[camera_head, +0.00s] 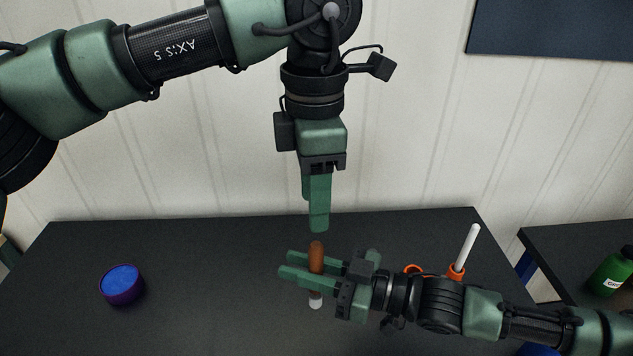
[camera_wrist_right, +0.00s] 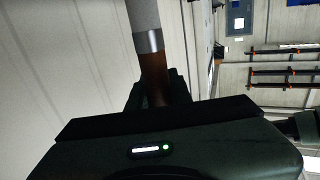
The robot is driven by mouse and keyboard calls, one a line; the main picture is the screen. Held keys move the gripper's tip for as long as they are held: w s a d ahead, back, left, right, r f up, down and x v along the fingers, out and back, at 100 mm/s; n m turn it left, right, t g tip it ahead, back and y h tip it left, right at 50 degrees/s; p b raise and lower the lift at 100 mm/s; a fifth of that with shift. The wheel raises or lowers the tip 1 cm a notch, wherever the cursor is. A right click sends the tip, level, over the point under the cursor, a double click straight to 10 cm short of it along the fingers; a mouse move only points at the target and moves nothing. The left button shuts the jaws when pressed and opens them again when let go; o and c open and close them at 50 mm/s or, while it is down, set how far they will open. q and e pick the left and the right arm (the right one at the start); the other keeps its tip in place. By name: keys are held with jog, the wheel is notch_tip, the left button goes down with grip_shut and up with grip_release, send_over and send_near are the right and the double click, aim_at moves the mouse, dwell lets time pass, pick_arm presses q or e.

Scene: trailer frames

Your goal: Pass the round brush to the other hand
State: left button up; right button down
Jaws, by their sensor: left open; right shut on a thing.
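The round brush (camera_head: 316,257) has a brown handle and a pale tip. In the head view it stands roughly upright, handle end up and pale tip down. My right gripper (camera_head: 286,264) is shut on it around the handle, above the dark table. In the right wrist view the brush (camera_wrist_right: 152,68) shows its brown handle, shiny metal ferrule and grey head. My left gripper (camera_head: 319,226) is open and empty, pointing down just above the handle's top end, apart from it. Its fingers overlap in the head view, so their gap is hidden.
On the dark table (camera_head: 210,260), a purple round tub with blue contents (camera_head: 122,285) stands at left. An orange holder with a white stick (camera_head: 457,270) stands behind my right arm, beside an orange ring (camera_head: 413,269). A green bottle (camera_head: 612,272) stands on the right side table. The table's centre-left is clear.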

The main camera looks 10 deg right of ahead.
aim_at(315, 245)
pick_arm(q)
notch_tip(315, 245, down, 10)
jog(key=shift+r, duration=0.15)
dwell(0.3)
grip_shut()
pick_arm(e)
jog(key=c, duration=1.2)
grip_release()
